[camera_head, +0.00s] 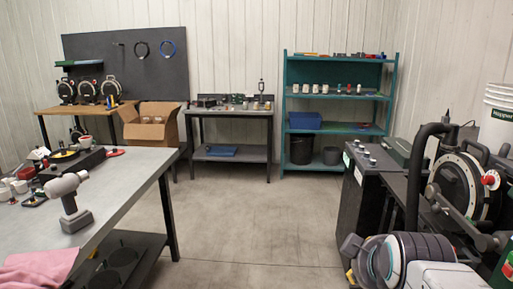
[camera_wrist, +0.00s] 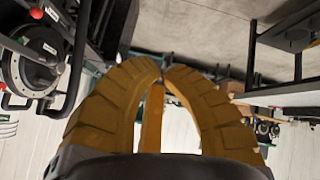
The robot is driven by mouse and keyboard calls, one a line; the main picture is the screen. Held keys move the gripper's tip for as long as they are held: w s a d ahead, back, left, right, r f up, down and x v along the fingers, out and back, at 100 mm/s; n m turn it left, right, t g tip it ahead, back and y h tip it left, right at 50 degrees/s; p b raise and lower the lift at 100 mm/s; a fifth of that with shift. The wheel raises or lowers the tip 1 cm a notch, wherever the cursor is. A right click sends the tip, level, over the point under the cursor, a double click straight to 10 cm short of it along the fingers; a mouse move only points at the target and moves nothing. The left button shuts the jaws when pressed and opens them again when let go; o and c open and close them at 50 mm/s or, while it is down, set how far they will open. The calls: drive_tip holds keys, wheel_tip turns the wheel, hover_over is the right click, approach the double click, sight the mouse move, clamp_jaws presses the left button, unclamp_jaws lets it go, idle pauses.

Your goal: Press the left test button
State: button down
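A black cabinet (camera_head: 357,195) stands at the right in the head view, with several small light knobs or buttons (camera_head: 366,152) on its top. They are too small to tell which, if any, is the left test button. Beside it is a large round seed meter (camera_head: 457,187) with a red knob (camera_head: 489,180). A similar round meter (camera_wrist: 35,62) with a red knob (camera_wrist: 36,13) shows at the left of the wrist view. My gripper (camera_wrist: 163,75) has ribbed orange-brown fingers whose tips meet, with nothing visible between them. I cannot clearly make out my gripper in the head view.
A teal shelf (camera_head: 286,120), a small table (camera_head: 230,112) and a cardboard box (camera_head: 150,125) are at the back. White buckets (camera_head: 497,115) stand far right. The middle floor (camera_head: 245,215) is clear.

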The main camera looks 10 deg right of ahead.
drive_tip(key=s+a+f+m+g+y+p, duration=0.1)
drive_tip(key=s+a+f+g+y+p, duration=0.1)
drive_tip(key=s+a+f, duration=0.4)
drive_tip(key=s+a+g+y, duration=0.1)
drive_tip(key=s+a+g, duration=0.1)
drive_tip(key=s+a, duration=0.2)
drive_tip(key=shift+s+a+f+m+g+y+p, duration=0.3)
drive_tip(key=shift+s+a+f+m+g, duration=0.1)
drive_tip(key=shift+a, duration=0.75)
drive_tip(key=shift+d+r, duration=0.1)
